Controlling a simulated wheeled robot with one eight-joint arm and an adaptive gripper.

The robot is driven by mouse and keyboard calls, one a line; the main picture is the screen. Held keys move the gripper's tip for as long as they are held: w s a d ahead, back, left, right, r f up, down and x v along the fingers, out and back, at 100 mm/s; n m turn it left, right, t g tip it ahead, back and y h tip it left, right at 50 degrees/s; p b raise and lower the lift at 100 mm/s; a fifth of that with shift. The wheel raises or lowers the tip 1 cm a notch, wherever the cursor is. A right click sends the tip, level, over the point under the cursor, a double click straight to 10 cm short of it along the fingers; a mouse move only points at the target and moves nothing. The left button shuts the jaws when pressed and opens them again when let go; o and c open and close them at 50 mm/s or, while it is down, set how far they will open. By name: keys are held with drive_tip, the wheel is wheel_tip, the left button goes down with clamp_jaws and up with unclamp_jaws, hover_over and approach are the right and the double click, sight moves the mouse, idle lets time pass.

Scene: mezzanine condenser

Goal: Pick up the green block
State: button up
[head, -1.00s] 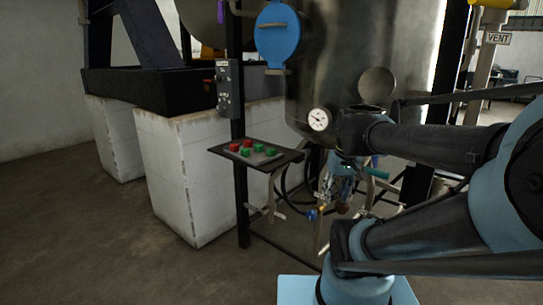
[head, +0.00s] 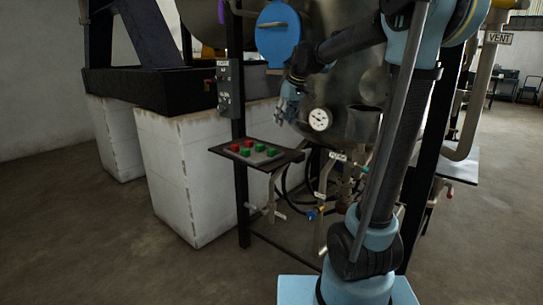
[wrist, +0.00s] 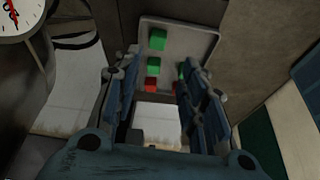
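Three green blocks and two red blocks (head: 234,147) sit on a grey tray (wrist: 205,40) on a dark shelf (head: 290,157). One green block (head: 271,152) is at the tray's right end in the head view. In the wrist view, a green block (wrist: 158,40) is farthest up the tray, a second green block (wrist: 154,65) is below it, and a third (wrist: 183,70) is partly hidden by the right finger. My gripper (head: 283,113) is above the shelf, apart from the blocks. Its fingers (wrist: 160,65) are spread and nothing shows between them in its grasp.
A large metal vessel with a gauge (head: 319,119) stands just behind and right of my gripper. A control box (head: 230,88) on a post is left of it. A blue round cover (head: 278,35) is above. White blocks of masonry (head: 180,175) stand to the left.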

hover_over(273, 149)
drive_tip(key=s+d, duration=0.1)
drive_tip(key=s, duration=0.1)
wheel_tip(273, 149, down, 11)
drive_tip(key=shift+r, duration=0.1)
drive_tip(key=shift+x, duration=2.7)
drive_tip(key=shift+d, duration=0.15)
drive_tip(key=shift+c, duration=0.5)
drive_tip(key=c, duration=0.7)
